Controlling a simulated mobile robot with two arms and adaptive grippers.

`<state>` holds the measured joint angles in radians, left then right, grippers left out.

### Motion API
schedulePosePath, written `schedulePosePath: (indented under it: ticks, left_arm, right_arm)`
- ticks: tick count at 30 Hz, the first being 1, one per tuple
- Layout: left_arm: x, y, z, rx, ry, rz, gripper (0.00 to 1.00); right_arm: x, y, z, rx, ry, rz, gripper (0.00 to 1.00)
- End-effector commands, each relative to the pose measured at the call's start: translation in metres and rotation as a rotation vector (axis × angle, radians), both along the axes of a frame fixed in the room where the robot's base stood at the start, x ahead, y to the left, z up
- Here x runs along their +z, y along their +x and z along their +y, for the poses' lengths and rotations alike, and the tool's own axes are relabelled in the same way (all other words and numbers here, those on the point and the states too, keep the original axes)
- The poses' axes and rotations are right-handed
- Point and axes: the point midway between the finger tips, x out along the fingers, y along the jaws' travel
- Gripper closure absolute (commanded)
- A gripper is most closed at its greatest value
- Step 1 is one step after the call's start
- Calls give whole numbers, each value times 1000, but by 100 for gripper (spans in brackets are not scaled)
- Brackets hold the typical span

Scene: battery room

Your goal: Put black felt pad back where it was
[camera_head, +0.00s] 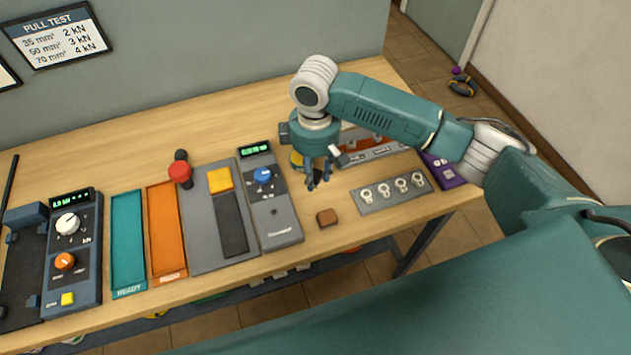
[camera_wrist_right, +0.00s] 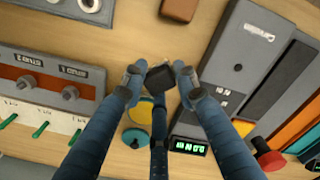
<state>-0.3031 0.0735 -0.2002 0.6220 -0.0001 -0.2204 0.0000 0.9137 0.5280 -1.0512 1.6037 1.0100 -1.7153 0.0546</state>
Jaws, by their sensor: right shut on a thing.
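My right gripper (camera_head: 318,182) points down over the table, to the right of the grey tester with the blue knob. In the right wrist view, its blue fingers (camera_wrist_right: 158,82) are closed around the black felt pad (camera_wrist_right: 161,76), a small dark square between the fingertips. In the head view the fingers mostly hide the pad. Whether the pad touches the table is hard to tell. A round yellow and teal container (camera_head: 296,160) is just behind the gripper; it also shows in the right wrist view (camera_wrist_right: 136,138). My left gripper is not in view.
A brown block (camera_head: 327,218) lies in front of the gripper. The grey tester (camera_head: 275,222) stands left, a plate with several rings (camera_head: 392,192) right, and a rust-red panel with knobs (camera_head: 370,150) behind right. Bare wood lies between the block and the ring plate.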

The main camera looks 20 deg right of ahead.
Motion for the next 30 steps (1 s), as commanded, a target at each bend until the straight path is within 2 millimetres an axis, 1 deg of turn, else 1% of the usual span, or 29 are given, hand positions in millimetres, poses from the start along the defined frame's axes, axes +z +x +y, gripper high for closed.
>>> schedulePosePath:
  ticks: [1, 4, 9, 12, 15, 25, 26, 27, 28, 30]
  left_arm:
    - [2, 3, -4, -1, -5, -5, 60]
    - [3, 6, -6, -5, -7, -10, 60]
    - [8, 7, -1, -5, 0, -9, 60]
    - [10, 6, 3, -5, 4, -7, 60]
    - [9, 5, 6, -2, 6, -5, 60]
    - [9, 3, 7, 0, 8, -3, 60]
    - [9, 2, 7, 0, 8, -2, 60]
    - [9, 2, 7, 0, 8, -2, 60]
    - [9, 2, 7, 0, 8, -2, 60]
    - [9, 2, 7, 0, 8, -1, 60]
  right_arm:
    - [-4, 0, 0, 0, -1, 1, 92]
    - [-11, 0, 1, 0, 1, 1, 92]
    - [-36, -1, 0, -2, 0, 3, 92]
    - [-48, 0, 0, -1, 1, 1, 92]
    - [-52, 0, 0, 0, 0, 0, 92]
    - [-55, 0, 0, -1, 1, -1, 92]
    - [-54, 0, 0, -1, 0, -1, 65]
    - [-54, 0, 0, -1, 0, -1, 57]
    - [-54, 0, 0, -1, 0, -1, 52]
    - [-54, 0, 0, -1, 0, -1, 52]
